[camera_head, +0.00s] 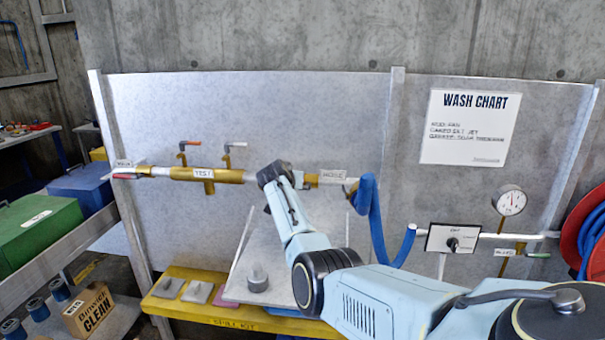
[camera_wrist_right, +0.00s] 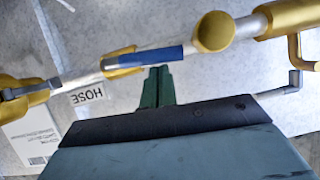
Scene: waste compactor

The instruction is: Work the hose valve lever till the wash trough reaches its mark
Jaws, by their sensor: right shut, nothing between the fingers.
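The hose valve sits on the pipe beside the HOSE label (camera_head: 333,176), partly hidden behind my right arm in the head view. In the right wrist view a blue-sleeved lever (camera_wrist_right: 155,57) lies along the pipe, near the HOSE label (camera_wrist_right: 86,96). My right gripper (camera_wrist_right: 157,72) is shut and empty, its green fingertips just beside the blue lever; I cannot tell whether they touch. The head view hides its fingers. I cannot make out the wash trough or its mark. My left gripper is not in view.
A brass TEST fitting (camera_head: 205,174) is on the pipe to the left. A blue hose (camera_head: 372,215) hangs right of my forearm. A round gauge (camera_head: 510,201) and a dial box (camera_head: 453,239) are at right. A yellow bench (camera_head: 220,312) runs below.

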